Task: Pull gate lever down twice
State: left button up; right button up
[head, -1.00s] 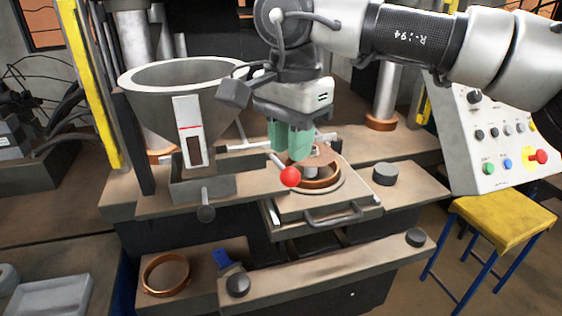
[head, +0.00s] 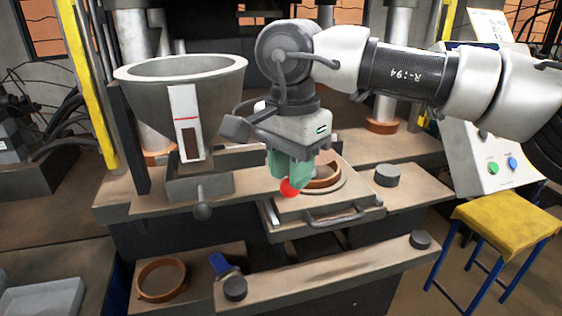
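The gate lever's red ball knob (head: 289,188) shows beside the hopper (head: 180,95), just below the green fingertips of my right gripper (head: 291,174). The fingers overlap the top of the knob in the picture and seem to touch it. The lever's rod is hidden behind the gripper. The fingers look close together, but I cannot tell whether they are closed on the lever. My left gripper is not in view.
A dark round knob (head: 387,175) stands to the right. Another copper ring (head: 162,279) and a blue-handled tool (head: 224,264) lie lower left. A yellow stool (head: 508,222) stands at right.

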aim_at(289, 194)
jog(key=shift+w+a+f+b, duration=0.1)
jog(key=shift+f+b, duration=0.65)
jog(key=shift+f, duration=0.5)
jog(key=shift+w+f+b, duration=0.1)
jog(key=shift+f+b, duration=0.6)
jog(key=shift+f, duration=0.55)
jog(key=shift+s+r, duration=0.1)
jog(key=shift+r, duration=0.1)
notch_tip(289, 194, up, 11)
jog(key=p, duration=0.9)
jog(key=shift+f, duration=0.15)
jog(key=shift+f, duration=0.15)
